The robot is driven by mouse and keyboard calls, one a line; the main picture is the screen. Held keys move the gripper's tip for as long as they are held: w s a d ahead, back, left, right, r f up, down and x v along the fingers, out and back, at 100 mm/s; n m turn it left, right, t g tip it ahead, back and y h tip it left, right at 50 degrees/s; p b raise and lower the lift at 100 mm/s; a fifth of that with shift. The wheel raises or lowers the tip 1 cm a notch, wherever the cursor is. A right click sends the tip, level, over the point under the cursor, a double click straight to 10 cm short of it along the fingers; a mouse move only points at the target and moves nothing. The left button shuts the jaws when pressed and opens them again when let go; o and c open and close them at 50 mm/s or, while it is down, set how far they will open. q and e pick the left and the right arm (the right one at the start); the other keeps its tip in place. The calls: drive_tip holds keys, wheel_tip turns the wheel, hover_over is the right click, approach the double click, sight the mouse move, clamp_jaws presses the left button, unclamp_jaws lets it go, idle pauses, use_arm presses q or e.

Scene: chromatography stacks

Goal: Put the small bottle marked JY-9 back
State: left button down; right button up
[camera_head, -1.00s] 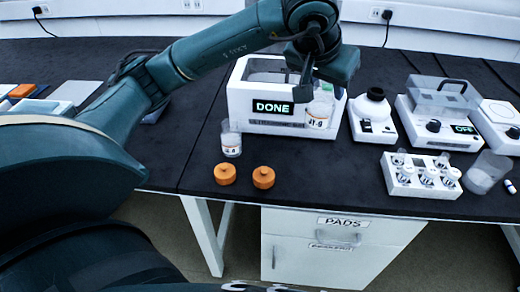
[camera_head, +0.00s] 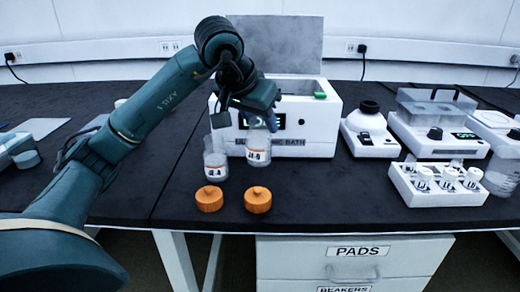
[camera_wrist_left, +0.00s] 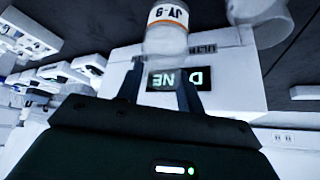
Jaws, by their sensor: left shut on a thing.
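The small bottle marked JY-9 (camera_head: 259,160), clear with a white and orange label, is upright in front of the ultrasonic bath. Two orange screw caps, one left (camera_head: 209,199) and one right (camera_head: 258,200), lie nearer the front edge. My right gripper is not in view.
The white ultrasonic bath (camera_head: 318,138) stands behind with its lid (camera_head: 290,45) raised; its display reads DONE in the wrist view. A device with a black top (camera_head: 368,130), a lidded bath (camera_head: 438,110) and a vial rack (camera_head: 430,190) stand to the right.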

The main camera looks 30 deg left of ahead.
sight(259, 135)
use_arm(q)
wheel_tip(259, 135, down, 4)
drive_tip(key=shift+r+b, duration=0.2)
drive_tip(key=shift+b, duration=0.45)
drive_tip(key=shift+f, duration=0.2)
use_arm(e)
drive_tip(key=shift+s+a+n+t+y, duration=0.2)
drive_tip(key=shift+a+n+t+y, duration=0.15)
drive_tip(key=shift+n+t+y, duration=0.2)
use_arm(q)
drive_tip(key=shift+f, duration=0.1)
drive_tip(key=c, duration=0.9)
unclamp_jaws()
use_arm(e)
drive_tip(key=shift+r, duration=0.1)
use_arm(q)
drive_tip(key=shift+s+r, duration=0.1)
drive_tip(key=shift+r, duration=0.25)
drive_tip(key=p+v, duration=0.3)
drive_tip(key=v, duration=0.8)
drive_tip(key=shift+s, duration=0.2)
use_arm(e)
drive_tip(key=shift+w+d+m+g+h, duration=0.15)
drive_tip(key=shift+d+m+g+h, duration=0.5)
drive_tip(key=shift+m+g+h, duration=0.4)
